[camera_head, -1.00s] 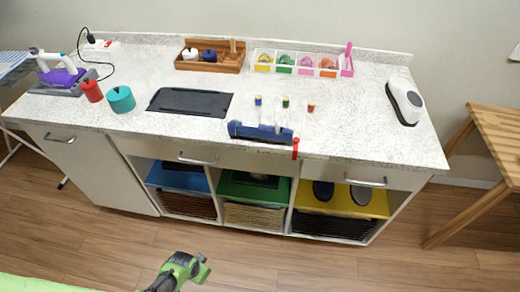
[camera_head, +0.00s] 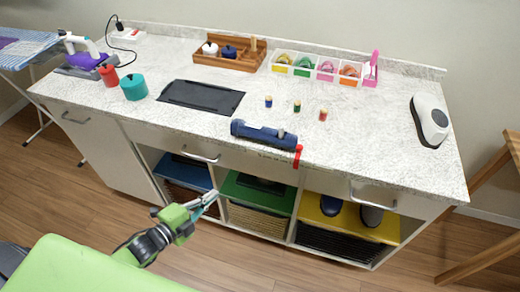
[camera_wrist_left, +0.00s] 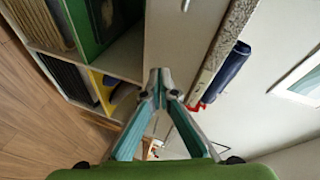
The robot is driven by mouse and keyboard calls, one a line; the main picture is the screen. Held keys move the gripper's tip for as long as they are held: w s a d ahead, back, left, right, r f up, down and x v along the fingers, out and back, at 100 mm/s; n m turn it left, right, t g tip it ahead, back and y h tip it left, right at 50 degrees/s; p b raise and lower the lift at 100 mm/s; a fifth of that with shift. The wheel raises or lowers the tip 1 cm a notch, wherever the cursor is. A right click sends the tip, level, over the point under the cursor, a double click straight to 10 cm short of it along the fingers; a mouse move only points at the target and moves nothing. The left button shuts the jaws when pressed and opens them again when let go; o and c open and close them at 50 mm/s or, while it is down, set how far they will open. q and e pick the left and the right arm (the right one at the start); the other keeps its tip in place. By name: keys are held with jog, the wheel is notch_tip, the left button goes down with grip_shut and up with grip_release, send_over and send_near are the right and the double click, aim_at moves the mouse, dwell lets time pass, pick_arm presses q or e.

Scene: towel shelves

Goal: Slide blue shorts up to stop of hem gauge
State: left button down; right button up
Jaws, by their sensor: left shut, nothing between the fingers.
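The blue shorts appear as a rolled or folded blue bundle (camera_head: 264,134) lying along the counter's front edge. A red piece (camera_head: 298,156) at the right end of a narrow strip looks like the stop of the hem gauge. The bundle's right end lies close to the red piece; I cannot tell whether they touch. The wrist view also shows the blue bundle (camera_wrist_left: 233,64) and the red piece (camera_wrist_left: 196,107). My left gripper (camera_head: 213,202) is shut and empty, in front of the cabinet and below the counter, apart from the bundle. My right gripper is not in view.
Open shelves (camera_head: 262,190) and a drawer handle (camera_head: 201,157) are near my left gripper.

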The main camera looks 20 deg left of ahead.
pick_arm(q)
jog(key=d+r+m+t+h, duration=0.1)
jog(key=d+r+m+h, duration=0.45)
jog(key=r, duration=0.75)
jog(key=y+p, duration=0.1)
jog(key=p, duration=0.2)
send_near(260, 141)
jog(key=w+d, duration=0.2)
jog(key=d, duration=0.1)
jog(key=w+d, duration=0.2)
jog(key=shift+d, duration=0.2)
jog(key=shift+w+a+f, duration=0.1)
jog(key=shift+w+a, duration=0.1)
jog(key=shift+w, duration=0.3)
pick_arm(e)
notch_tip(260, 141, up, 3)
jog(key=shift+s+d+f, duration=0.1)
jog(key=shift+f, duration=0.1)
pick_arm(q)
jog(key=shift+w+a+f+m+b, duration=0.1)
jog(key=shift+w+a+m+b, duration=0.15)
jog(key=shift+w+b, duration=0.55)
jog(key=shift+w, duration=0.25)
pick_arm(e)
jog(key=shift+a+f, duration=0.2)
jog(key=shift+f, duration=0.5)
